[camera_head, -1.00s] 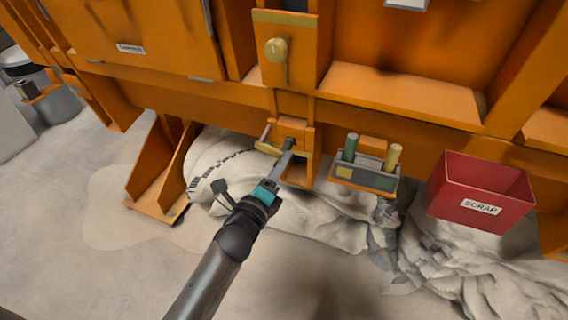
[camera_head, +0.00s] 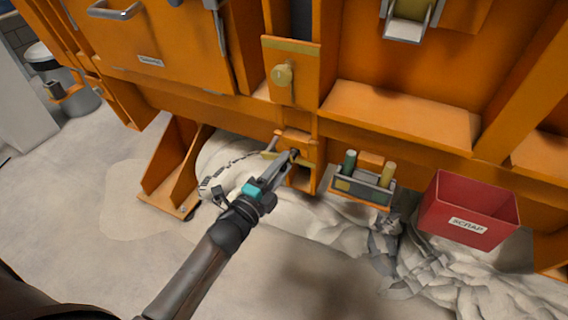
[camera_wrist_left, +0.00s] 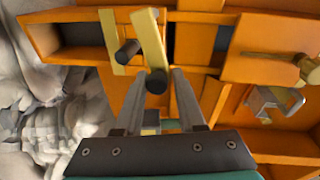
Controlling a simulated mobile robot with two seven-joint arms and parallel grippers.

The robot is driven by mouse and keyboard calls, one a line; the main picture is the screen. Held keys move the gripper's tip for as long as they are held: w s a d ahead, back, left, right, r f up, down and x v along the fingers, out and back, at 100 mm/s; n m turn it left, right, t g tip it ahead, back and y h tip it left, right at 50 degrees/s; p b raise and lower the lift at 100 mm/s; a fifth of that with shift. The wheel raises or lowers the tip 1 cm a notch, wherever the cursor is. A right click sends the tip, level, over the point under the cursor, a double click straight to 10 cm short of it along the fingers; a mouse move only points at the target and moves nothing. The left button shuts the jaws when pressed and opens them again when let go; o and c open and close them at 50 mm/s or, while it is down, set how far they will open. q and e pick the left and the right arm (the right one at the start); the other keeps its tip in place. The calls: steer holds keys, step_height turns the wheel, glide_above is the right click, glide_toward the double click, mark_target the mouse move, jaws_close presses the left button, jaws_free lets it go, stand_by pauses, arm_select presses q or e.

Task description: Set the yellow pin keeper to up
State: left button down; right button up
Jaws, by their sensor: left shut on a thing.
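In the left wrist view, the yellow pin keeper (camera_wrist_left: 149,42) is a flat yellow bar, slightly slanted, with a dark round knob (camera_wrist_left: 157,83) at its near end. A dark pin (camera_wrist_left: 128,52) sticks out beside the bar. My left gripper (camera_wrist_left: 160,76) has a finger on each side of the knob and is shut on it. In the head view my left gripper (camera_head: 291,157) reaches the orange bracket (camera_head: 297,140) low on the machine and hides most of the keeper. My right gripper is in neither view.
A holder (camera_head: 360,187) with a green and a yellow cylinder stands right of the bracket. A red scrap bin (camera_head: 468,211) is further right. A round yellow knob (camera_head: 282,75) sits on a plate above. Sacks (camera_head: 330,218) lie below; open floor is at left.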

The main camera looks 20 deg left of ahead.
mark_target(272, 155)
arm_select(q)
steer(key=r+n+p, duration=0.1)
steer(key=a+r+n+p, duration=0.1)
steer(key=n, duration=0.1)
steer(key=a+r+n+h+p, duration=0.1)
steer(key=n, duration=0.1)
steer(key=shift+s+a+r+t, duration=0.1)
steer(key=shift+r+t, duration=0.05)
steer(key=shift+t, duration=0.25)
steer(key=shift+a+r+n+h+p, duration=0.3)
steer(key=shift+a+n, duration=0.1)
steer(key=shift+n, duration=0.5)
steer(key=a+n, duration=0.1)
steer(key=n, duration=0.1)
steer(key=a+n+t, duration=0.1)
steer(key=n, duration=0.2)
steer(key=a+n, duration=0.1)
steer(key=n, duration=0.1)
steer(key=shift+s+a+r+n+t, duration=0.1)
steer(key=shift+a+r+n+t, duration=0.2)
steer(key=shift+a+n, duration=0.1)
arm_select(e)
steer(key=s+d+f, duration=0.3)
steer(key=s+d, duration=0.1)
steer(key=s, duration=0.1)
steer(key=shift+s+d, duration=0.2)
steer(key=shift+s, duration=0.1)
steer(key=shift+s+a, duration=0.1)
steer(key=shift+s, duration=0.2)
